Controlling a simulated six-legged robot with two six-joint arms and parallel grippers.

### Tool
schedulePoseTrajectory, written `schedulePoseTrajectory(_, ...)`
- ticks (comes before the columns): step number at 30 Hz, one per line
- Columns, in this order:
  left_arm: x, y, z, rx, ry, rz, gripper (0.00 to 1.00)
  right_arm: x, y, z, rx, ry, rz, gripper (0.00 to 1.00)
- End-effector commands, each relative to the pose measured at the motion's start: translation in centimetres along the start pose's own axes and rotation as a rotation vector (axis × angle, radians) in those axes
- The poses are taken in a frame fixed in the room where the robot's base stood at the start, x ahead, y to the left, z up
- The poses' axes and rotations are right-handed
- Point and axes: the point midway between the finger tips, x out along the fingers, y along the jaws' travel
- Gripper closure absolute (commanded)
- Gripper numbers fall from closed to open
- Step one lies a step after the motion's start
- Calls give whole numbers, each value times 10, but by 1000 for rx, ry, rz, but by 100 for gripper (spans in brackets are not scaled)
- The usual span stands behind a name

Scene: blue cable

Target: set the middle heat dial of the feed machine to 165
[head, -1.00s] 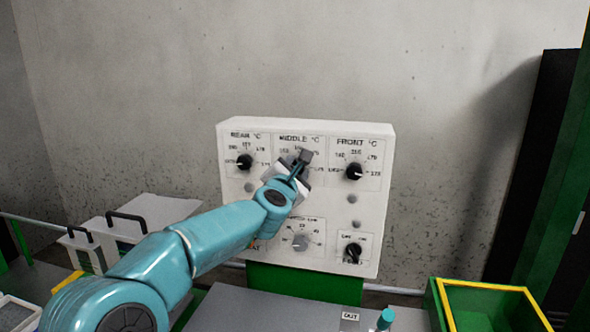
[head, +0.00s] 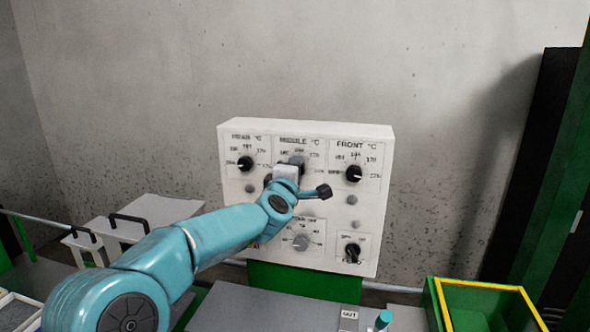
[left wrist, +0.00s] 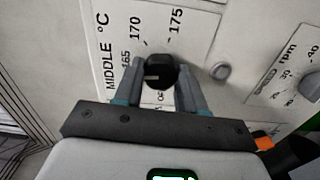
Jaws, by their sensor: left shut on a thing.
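The black middle heat dial (left wrist: 161,72) sits on the white panel of the feed machine (head: 320,128), under the label MIDDLE °C. In the left wrist view my left gripper (left wrist: 160,84) has one finger on each side of the dial and is shut on it. The dial's white mark points left in that view, a little below the 165 label. The labels 170 and 175 show clearly; 165 is partly covered by a finger, and the scale below it is hidden. In the head view my left gripper (head: 293,163) covers most of this dial. My right gripper is not in view.
The rear dial (head: 245,163) and front dial (head: 354,173) flank the middle one closely. Lower on the panel are a grey rpm dial (head: 301,242) and another black knob (head: 352,251). A green and yellow bin (head: 487,292) stands at the lower right.

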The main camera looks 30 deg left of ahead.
Motion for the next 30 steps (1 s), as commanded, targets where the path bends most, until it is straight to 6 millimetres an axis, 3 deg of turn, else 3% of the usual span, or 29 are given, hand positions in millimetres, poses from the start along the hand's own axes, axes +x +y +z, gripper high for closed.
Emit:
schedulePoseTrajectory(9,0,2,-1,109,2,3,91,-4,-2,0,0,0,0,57)
schedulePoseTrajectory(25,0,2,-1,127,3,4,91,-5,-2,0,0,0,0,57)
schedulePoseTrajectory(26,0,2,-1,127,3,4,50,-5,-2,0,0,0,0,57)
schedulePoseTrajectory(27,0,2,-1,127,3,4,37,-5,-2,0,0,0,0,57)
schedulePoseTrajectory(30,0,2,-1,127,2,3,34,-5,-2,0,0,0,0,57)
